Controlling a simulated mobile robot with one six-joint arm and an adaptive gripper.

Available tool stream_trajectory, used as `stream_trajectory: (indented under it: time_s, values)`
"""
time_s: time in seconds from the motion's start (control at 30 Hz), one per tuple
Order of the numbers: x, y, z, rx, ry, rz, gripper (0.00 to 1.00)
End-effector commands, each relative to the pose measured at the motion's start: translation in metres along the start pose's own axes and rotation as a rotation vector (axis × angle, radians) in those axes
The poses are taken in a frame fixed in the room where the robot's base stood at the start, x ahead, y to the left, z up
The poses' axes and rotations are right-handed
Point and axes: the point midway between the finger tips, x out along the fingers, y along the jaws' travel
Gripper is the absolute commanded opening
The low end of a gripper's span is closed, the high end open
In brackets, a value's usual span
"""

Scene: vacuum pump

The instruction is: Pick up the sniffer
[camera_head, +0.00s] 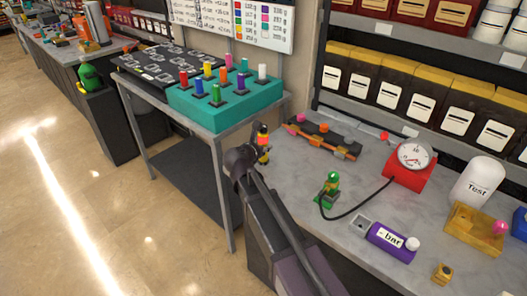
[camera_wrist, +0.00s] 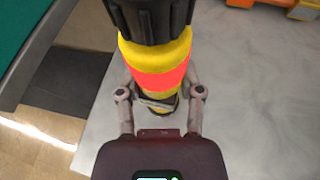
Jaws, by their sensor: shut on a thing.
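The sniffer, as I take it, is an upright yellow body with an orange-red band and a ribbed black top. It shows large in the wrist view (camera_wrist: 160,62) and small at the left end of the grey workbench in the head view (camera_head: 263,133). My gripper (camera_wrist: 160,102) has its two fingers around its lower part and is shut on it. In the head view my gripper (camera_head: 258,158) is partly hidden by my own dark arm. I cannot tell whether the sniffer's base touches the bench.
The grey workbench (camera_head: 290,185) holds a dark rack (camera_head: 325,138), a green part (camera_head: 329,190) cabled to a red gauge (camera_head: 408,178), and a purple cylinder (camera_head: 391,243). A teal block (camera_head: 205,112) with coloured pegs stands on a side table at the left.

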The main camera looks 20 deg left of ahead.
Motion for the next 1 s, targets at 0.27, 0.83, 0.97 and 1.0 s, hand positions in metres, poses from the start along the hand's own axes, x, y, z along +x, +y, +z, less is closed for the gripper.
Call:
stream_trajectory:
  time_s: [0.27,0.83,0.97,1.0]
  values:
    - [-0.001,0.0,0.001,0.0,0.001,0.0,0.0]
    - [-0.015,0.0,0.036,0.0,0.0,0.0,0.0]
    - [-0.041,-0.009,0.025,-0.002,0.0,0.003,0.0]
    - [-0.05,-0.011,0.022,-0.002,0.0,0.003,0.0]
